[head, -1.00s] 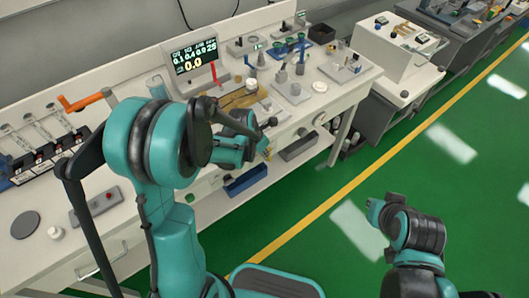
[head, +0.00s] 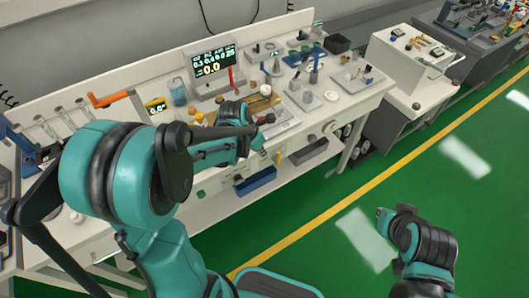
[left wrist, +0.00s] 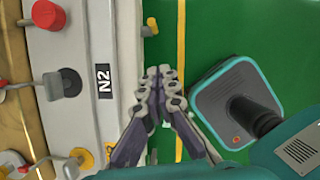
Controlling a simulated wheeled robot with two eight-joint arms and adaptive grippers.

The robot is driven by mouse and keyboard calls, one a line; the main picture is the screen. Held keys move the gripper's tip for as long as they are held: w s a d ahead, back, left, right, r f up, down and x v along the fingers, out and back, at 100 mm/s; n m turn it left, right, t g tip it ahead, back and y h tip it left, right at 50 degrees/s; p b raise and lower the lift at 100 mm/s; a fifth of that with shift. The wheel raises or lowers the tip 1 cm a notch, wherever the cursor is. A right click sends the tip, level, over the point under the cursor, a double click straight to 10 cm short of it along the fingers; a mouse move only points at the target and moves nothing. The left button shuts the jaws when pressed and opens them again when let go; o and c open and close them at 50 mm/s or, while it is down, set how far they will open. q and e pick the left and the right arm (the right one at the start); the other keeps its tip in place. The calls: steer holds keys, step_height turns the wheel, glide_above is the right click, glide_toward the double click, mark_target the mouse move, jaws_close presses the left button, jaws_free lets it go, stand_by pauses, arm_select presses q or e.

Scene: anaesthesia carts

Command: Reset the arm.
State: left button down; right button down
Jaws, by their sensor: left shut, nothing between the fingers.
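My left gripper (left wrist: 163,75) is shut and empty in the left wrist view, with its fingertips together. It is in front of the edge of the white anaesthesia cart (left wrist: 106,130), partly over the green floor, and apart from the cart's knobs in that view. In the head view my left arm (head: 110,180) comes in from the left and its forearm reaches toward the front of the workstation; the fingers are hard to make out there. My right arm (head: 428,245) is at the lower right over open floor. Its gripper does not show.
The workstation holds a lit display (head: 214,65), an orange handle (head: 108,99) and several knobs and fittings. A blue bin (head: 256,180) sits beneath its top. Another white cart (head: 410,68) stands at the right. Green floor (head: 330,265) is clear beyond the yellow line.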

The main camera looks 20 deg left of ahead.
arm_select(q)
steer(key=shift+a+r, duration=0.1)
steer(key=shift+r, duration=0.15)
steer(key=s+d+r+m+t+y, duration=0.1)
steer(key=s+r+m, duration=0.4)
steer(key=m, duration=1)
steer(key=s+d+r+m+t+y, duration=0.1)
steer(key=s+r+m+t, duration=0.1)
steer(key=s+r+m, duration=0.3)
steer(key=s+m, duration=0.4)
steer(key=m, duration=0.6)
steer(key=shift+s+m+t, duration=0.3)
steer(key=shift+s+t, duration=0.1)
steer(key=shift+d, duration=0.1)
